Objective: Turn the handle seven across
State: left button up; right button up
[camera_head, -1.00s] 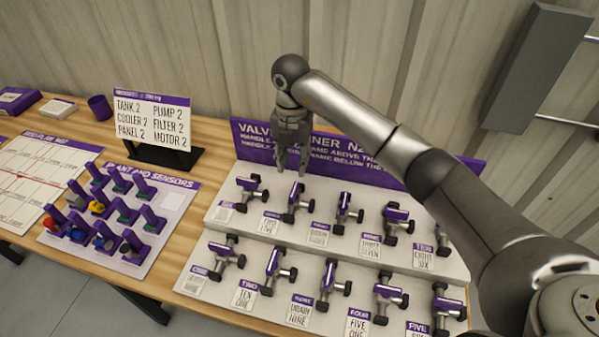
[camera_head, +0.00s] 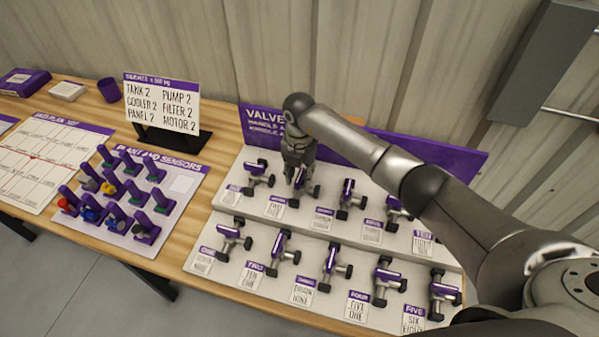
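The valve board (camera_head: 232,204) has two stepped rows of valves with purple handles. The valve with handle seven (camera_head: 300,182) is second from the left in the back row, and its handle runs lengthwise, up and down in the picture. My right gripper (camera_head: 300,178) points down at this valve, with its fingers parted on either side of the purple handle. Whether the fingers touch it cannot be seen, and the gripper partly hides the valve. My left gripper is not in view.
Handle six (camera_head: 257,171) sits close on the left and handle eight (camera_head: 348,190) close on the right. My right arm covers part of the purple sign (camera_head: 262,122) and the back row's right end. The plant and sensors board (camera_head: 180,205) is on the left.

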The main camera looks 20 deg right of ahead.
jog(key=shift+c, duration=0.3)
grip_shut()
